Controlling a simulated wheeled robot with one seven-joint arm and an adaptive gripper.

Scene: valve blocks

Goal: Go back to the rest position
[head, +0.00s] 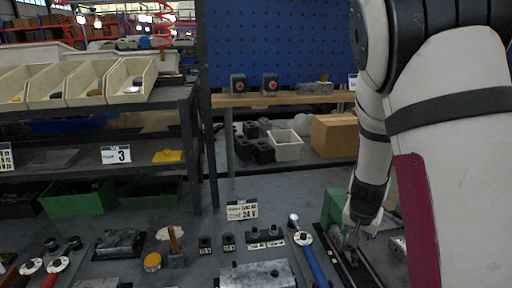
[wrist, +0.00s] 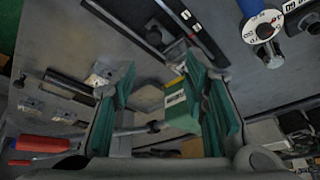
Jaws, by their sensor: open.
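My gripper (head: 362,232) hangs low over the right side of the workbench (head: 300,190) in the head view, at the end of my bent arm. In the wrist view my gripper (wrist: 160,85) is open, its two green-padded fingers wide apart. A green block-like part (wrist: 181,108) shows between the fingers, close to the right one; I cannot tell whether they touch. A green body (head: 333,208) stands just left of the gripper in the head view, partly hidden by it. A dark rail-like fixture (head: 352,262) lies below the gripper.
A blue-handled tool (head: 313,258) with a white ring lies left of the gripper. A metal block (head: 258,275) and small labelled dark parts (head: 264,233) are further left. A red-handled tool (wrist: 42,143) shows in the wrist view. A shelf with cream bins (head: 125,83) stands at left.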

